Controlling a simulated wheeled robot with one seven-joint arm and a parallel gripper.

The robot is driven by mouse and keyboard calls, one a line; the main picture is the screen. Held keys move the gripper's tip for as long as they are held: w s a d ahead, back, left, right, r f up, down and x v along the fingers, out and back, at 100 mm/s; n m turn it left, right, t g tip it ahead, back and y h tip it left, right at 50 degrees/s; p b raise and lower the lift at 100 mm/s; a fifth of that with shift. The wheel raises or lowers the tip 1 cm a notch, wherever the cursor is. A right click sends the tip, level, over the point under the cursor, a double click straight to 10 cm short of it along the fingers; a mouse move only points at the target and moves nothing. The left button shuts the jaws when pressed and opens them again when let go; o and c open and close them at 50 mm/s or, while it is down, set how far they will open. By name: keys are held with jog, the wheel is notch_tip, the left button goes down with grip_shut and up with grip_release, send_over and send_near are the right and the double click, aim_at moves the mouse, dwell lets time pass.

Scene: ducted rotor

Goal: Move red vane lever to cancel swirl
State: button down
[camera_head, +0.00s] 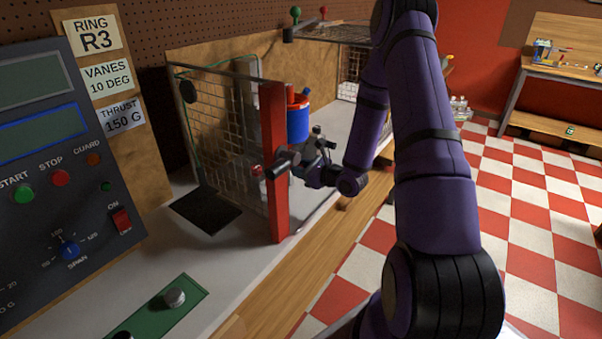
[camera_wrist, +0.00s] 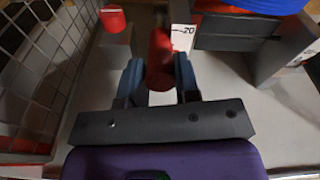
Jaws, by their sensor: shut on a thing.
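My gripper (camera_wrist: 158,78) is shut on a red cylindrical handle (camera_wrist: 160,48), which I take to be the red vane lever. Its two blue-grey fingers lie on either side of the handle in the wrist view. A white label reading 20 (camera_wrist: 183,36) sits just beyond, to the right of the handle. In the head view my gripper (camera_head: 300,158) is beside the red post of the mesh enclosure, and I cannot make out the lever there. The vanes themselves cannot be made out.
The red post (camera_head: 275,165) and mesh guard (camera_head: 225,125) stand close to my gripper. A blue cylinder (camera_head: 298,124) is behind it. Another red piece (camera_wrist: 113,19) is at upper left in the wrist view. The control panel (camera_head: 60,160) and cards, one reading VANES 10 DEG (camera_head: 107,77), are left.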

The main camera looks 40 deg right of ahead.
jog(key=shift+w+a+r+g, duration=0.15)
jog(key=shift+r+g, duration=0.15)
jog(key=shift+r, duration=0.3)
jog(key=shift+w+d+r+g, duration=0.1)
jog(key=shift+r+g, duration=0.2)
jog(key=shift+r, duration=0.25)
jog(key=shift+w+a+r, duration=0.1)
jog(key=shift+w+r, duration=0.15)
jog(key=shift+r, duration=0.4)
jog(key=c, duration=0.8)
grip_release()
jog(key=shift+c, duration=0.2)
jog(key=shift+s, duration=0.15)
jog(key=v, duration=1)
jog(key=shift+s, duration=0.35)
